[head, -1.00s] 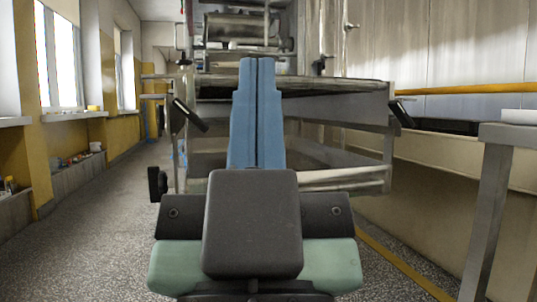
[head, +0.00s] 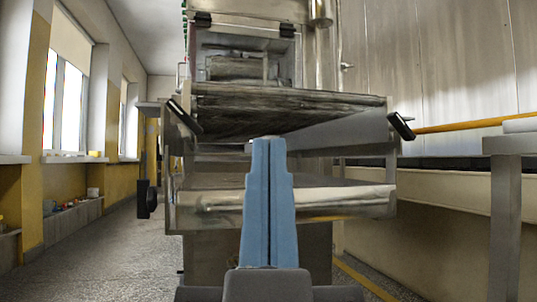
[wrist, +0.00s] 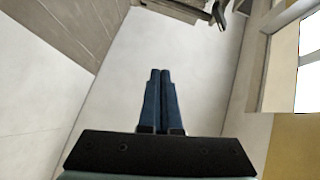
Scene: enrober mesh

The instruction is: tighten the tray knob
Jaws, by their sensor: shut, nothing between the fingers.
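The machine has a long tray-like lower section (head: 345,198) across its front. A black knob (head: 146,200) hangs at its left side, below a thin vertical rod. Two black handles also show, one at the upper left (head: 184,117) and one at the upper right (head: 401,126); I cannot tell for sure which is the tray knob. My gripper (head: 268,140) has blue fingers pressed together, empty, in front of the machine's middle, right of the knob and apart from it. In the wrist view my gripper (wrist: 160,72) is also shut, with a dark handle (wrist: 218,15) beyond it.
A grey metal table (head: 508,146) stands at the right, by a yellow pipe (head: 460,126). The aisle floor (head: 105,255) at the left is clear, beside a windowed wall. My fingers hide part of the machine's lower section.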

